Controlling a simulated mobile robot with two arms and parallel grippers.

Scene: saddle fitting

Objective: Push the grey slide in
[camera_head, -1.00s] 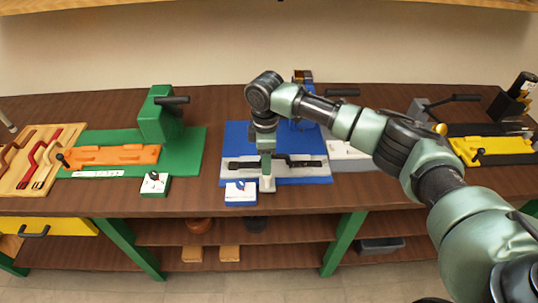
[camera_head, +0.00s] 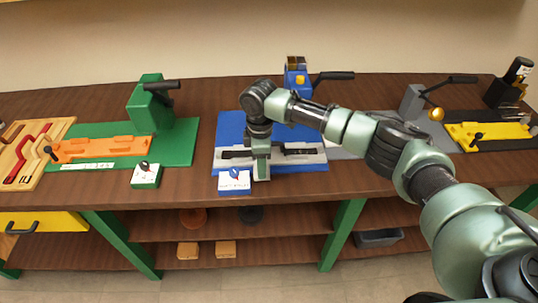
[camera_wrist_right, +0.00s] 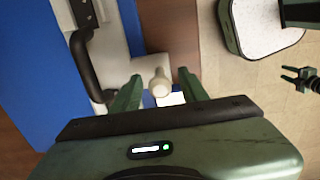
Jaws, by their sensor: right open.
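The grey slide (camera_head: 298,157) lies on a blue base plate (camera_head: 230,130) in the middle of the bench, with a black handle along it. It also shows in the wrist view (camera_wrist_right: 112,45), with the black handle (camera_wrist_right: 85,70) at its left. My right gripper (camera_head: 262,175) points down at the slide's front edge. In the wrist view its green fingers (camera_wrist_right: 158,92) are apart, on either side of a pale round knob (camera_wrist_right: 159,82). I cannot tell whether they touch it. The hand hides part of the slide in the head view. My left gripper is not identifiable.
A small white-topped blue box (camera_head: 234,181) stands just left of the gripper. A green fixture (camera_head: 150,110) with an orange slide (camera_head: 105,147) is at left. A yellow slide (camera_head: 490,135) is at far right. My right arm spans the bench's right half.

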